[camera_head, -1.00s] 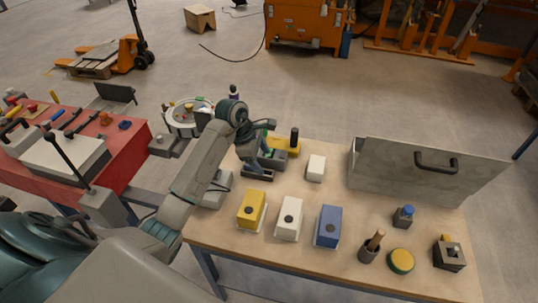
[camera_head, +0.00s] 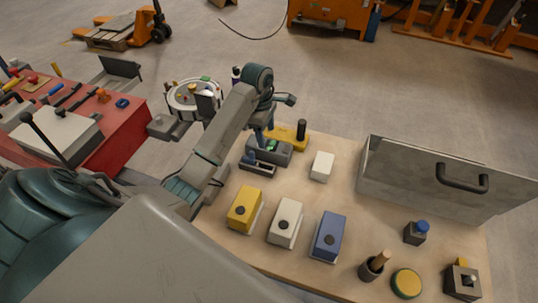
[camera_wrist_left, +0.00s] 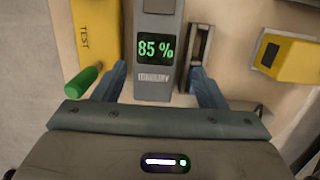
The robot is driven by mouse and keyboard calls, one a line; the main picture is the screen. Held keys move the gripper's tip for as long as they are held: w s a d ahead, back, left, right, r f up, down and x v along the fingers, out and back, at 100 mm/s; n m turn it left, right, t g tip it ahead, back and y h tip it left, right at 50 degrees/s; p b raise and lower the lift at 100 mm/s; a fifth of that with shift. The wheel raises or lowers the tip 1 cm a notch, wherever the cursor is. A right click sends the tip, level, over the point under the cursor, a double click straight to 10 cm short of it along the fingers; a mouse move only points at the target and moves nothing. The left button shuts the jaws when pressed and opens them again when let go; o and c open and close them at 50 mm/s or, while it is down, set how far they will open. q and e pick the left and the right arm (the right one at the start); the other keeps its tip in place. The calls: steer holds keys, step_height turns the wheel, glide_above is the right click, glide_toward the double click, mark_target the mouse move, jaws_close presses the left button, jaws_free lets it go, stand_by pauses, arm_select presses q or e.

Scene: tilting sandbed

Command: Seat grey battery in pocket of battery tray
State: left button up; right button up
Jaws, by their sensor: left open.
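A grey battery-like block (camera_wrist_left: 155,50) with a green 85 % display lies between the fingers of my left gripper (camera_wrist_left: 158,88) in the left wrist view. The blue fingers stand apart on either side with small gaps. In the head view, my left gripper (camera_head: 261,142) points down at the grey box (camera_head: 283,155), and the arm partly hides it. A dark tray-like piece (camera_head: 257,167) lies just in front of that box. A grey slotted piece (camera_wrist_left: 200,42) shows right of the block in the wrist view. I cannot tell which part is the tray's pocket. My right gripper is not visible.
A yellow fixture (camera_head: 287,134) stands behind the grey box. Yellow (camera_head: 244,209), white (camera_head: 286,222) and blue (camera_head: 328,236) blocks line the table front. A small white block (camera_head: 322,166) and a large grey bin (camera_head: 410,182) stand right. Wood is clear between them.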

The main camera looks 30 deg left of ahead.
mark_target(269, 144)
arm_select(q)
steer(key=shift+w+d+f+b, duration=0.15)
steer(key=shift+f+b, duration=0.15)
steer(key=shift+f, duration=0.3)
steer(key=shift+w+a+f+b, duration=0.15)
steer(key=shift+f+b, duration=0.15)
steer(key=shift+f, duration=0.3)
steer(key=shift+s+d+f+b, duration=0.1)
steer(key=shift+s+f+b, duration=0.05)
steer(key=shift+f+b, duration=1.35)
steer(key=shift+b, duration=0.1)
steer(key=shift+w+d+f, duration=0.1)
steer(key=shift+w+f, duration=0.1)
steer(key=shift+f, duration=0.2)
steer(key=shift+f+p, duration=0.3)
steer(key=shift+f, duration=0.25)
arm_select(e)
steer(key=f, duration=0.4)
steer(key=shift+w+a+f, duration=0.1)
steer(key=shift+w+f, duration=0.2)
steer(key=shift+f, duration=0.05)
arm_select(q)
steer(key=shift+r, duration=0.1)
steer(key=shift+c, duration=0.4)
jaws_close()
